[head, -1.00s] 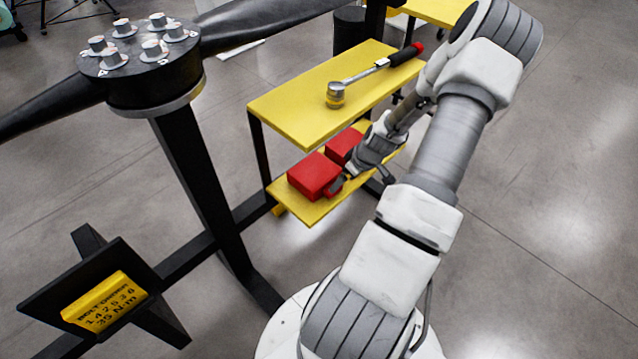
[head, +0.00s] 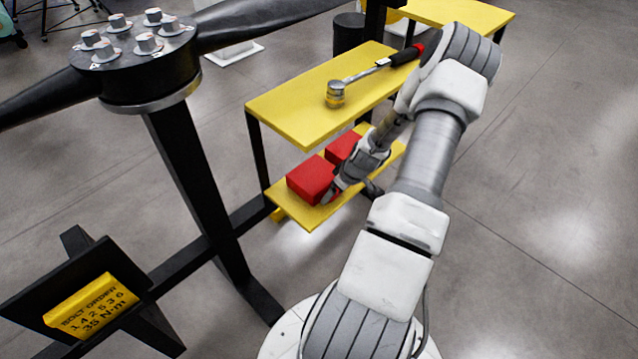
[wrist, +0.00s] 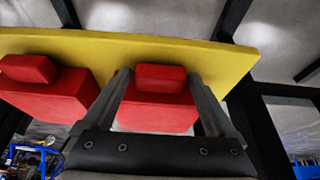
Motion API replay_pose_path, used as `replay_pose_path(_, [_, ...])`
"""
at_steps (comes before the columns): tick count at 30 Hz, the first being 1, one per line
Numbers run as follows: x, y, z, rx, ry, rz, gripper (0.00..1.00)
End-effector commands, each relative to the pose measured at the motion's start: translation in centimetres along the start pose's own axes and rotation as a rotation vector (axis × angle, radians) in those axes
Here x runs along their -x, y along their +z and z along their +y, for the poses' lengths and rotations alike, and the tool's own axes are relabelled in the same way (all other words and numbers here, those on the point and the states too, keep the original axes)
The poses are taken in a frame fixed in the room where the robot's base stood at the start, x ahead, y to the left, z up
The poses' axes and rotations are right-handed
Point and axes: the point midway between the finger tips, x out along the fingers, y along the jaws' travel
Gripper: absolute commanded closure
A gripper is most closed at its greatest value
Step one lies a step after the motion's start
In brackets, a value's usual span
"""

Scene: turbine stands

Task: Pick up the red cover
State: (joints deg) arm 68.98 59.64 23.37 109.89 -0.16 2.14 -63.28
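Two red covers sit on the lower yellow shelf in the head view: a nearer one (head: 311,180) and a farther one (head: 343,148). My gripper (head: 330,195) is at the right side of the nearer cover, hiding part of it. In the wrist view, my gripper (wrist: 159,75) has one finger on each side of a red cover's raised handle block (wrist: 161,78). The fingers look apart, with thin gaps beside the block; contact is hard to tell. That cover's body (wrist: 155,115) shows between the fingers. The other cover (wrist: 50,98) is to the left.
The lower yellow shelf (head: 312,218) lies under a yellow tabletop (head: 290,110) carrying a torque wrench (head: 375,68). A black stand (head: 195,165) with a bolted hub (head: 140,60) is at left. A yellow bolt-order sign (head: 92,305) is front left. Floor at right is clear.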

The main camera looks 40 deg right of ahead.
Motion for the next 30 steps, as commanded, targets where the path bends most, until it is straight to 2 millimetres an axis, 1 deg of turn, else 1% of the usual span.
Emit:
replay_pose_path(1, [0.02,0.00,-0.01,0.000,0.000,0.000,0.20])
replay_pose_path(5, [0.02,0.01,-0.01,0.000,0.000,0.000,0.43])
replay_pose_path(6, [0.02,0.01,-0.01,0.000,0.000,0.000,0.50])
replay_pose_path(8, [0.02,0.01,-0.01,0.000,0.000,0.000,0.61])
replay_pose_path(9, [0.03,0.00,-0.01,0.000,0.000,0.000,0.68])
replay_pose_path(11, [0.03,0.00,0.00,0.000,0.000,0.000,0.79])
replay_pose_path(12, [0.03,0.00,-0.01,0.000,0.000,0.000,0.86])
replay_pose_path(14, [0.03,0.00,-0.01,0.000,0.000,0.000,0.97])
replay_pose_path(15, [0.03,0.00,-0.01,0.000,0.000,0.000,1.00])
replay_pose_path(25, [0.06,-0.03,0.01,0.000,0.000,0.000,1.00])
replay_pose_path(30, [0.78,-0.33,0.03,0.000,0.001,0.001,1.00])
